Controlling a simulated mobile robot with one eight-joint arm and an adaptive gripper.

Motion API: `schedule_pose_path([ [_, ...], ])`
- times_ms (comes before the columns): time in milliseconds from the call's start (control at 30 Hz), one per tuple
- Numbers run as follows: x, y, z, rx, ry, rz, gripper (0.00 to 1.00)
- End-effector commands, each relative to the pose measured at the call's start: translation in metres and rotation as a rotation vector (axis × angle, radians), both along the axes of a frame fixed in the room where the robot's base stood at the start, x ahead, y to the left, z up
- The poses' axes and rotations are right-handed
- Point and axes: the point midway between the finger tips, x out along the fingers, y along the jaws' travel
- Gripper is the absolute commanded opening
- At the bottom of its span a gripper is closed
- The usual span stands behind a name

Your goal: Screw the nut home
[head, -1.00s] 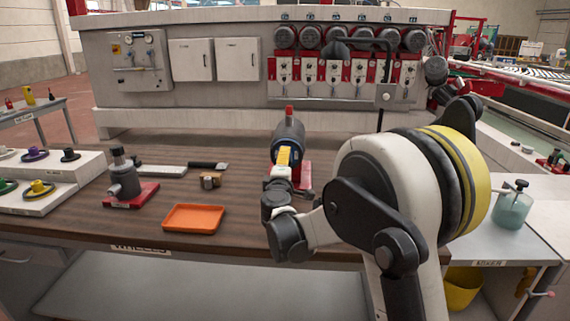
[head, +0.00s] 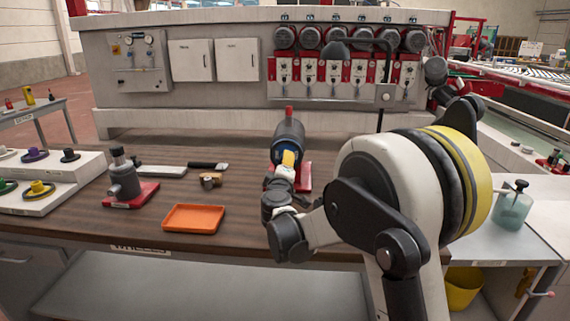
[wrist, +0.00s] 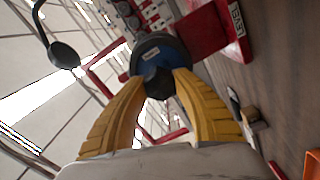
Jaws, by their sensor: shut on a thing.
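My gripper (wrist: 159,84) has two ribbed yellow fingers, closed at their tips on a dark nut (wrist: 157,80). The nut sits against the front end of a dark cylindrical spindle unit (wrist: 153,45) with a blue face. In the head view the spindle unit (head: 287,134) lies roughly level on a red stand (head: 304,177) on the bench. My gripper also shows there (head: 289,160) at the unit's near end, with one yellow finger in sight. The nut is hidden in the head view, and its thread is hidden in both views.
An orange tray (head: 193,218), a small brown and metal block (head: 211,180), a black-handled tool (head: 208,165) and a dark fixture on a red base (head: 124,180) stand on the wooden bench to the left. The machine panel (head: 210,60) rises behind.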

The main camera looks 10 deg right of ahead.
Motion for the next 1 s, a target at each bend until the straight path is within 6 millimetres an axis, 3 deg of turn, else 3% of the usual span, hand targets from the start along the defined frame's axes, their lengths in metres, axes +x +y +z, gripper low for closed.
schedule_pose_path([
  [1000, 0.0016, -0.0005, 0.0005, 1.814, -0.590, 0.001, 0.00],
])
